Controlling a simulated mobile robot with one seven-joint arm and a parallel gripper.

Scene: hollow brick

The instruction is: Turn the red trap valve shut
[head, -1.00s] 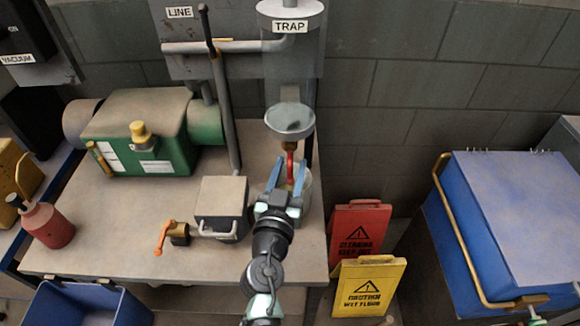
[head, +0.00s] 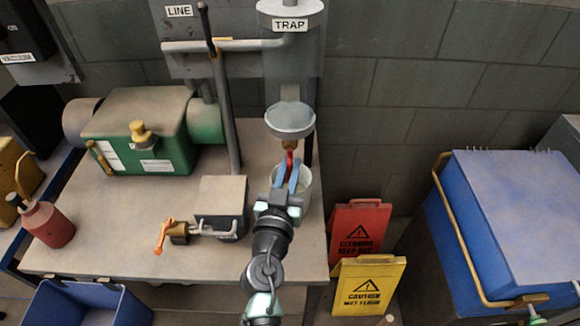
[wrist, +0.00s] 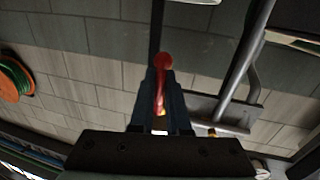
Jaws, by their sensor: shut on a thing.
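The red trap valve handle (head: 289,160) hangs below the clear trap cylinder (head: 290,85), under its round grey base and a brass fitting. My gripper (head: 287,176) is at the handle with its blue fingers close together and shut on it. In the wrist view the red handle (wrist: 161,85) stands between the dark fingers, its rounded end showing beyond them. A clear container (head: 304,185) stands behind and to the right of my fingers, partly hidden by them.
A grey box (head: 221,195) and an orange-handled valve (head: 163,238) are left of my arm. A green pump (head: 145,130) sits farther back left. Red (head: 358,228) and yellow (head: 368,285) signs stand to the right. A grey upright pipe (head: 225,110) rises behind the box.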

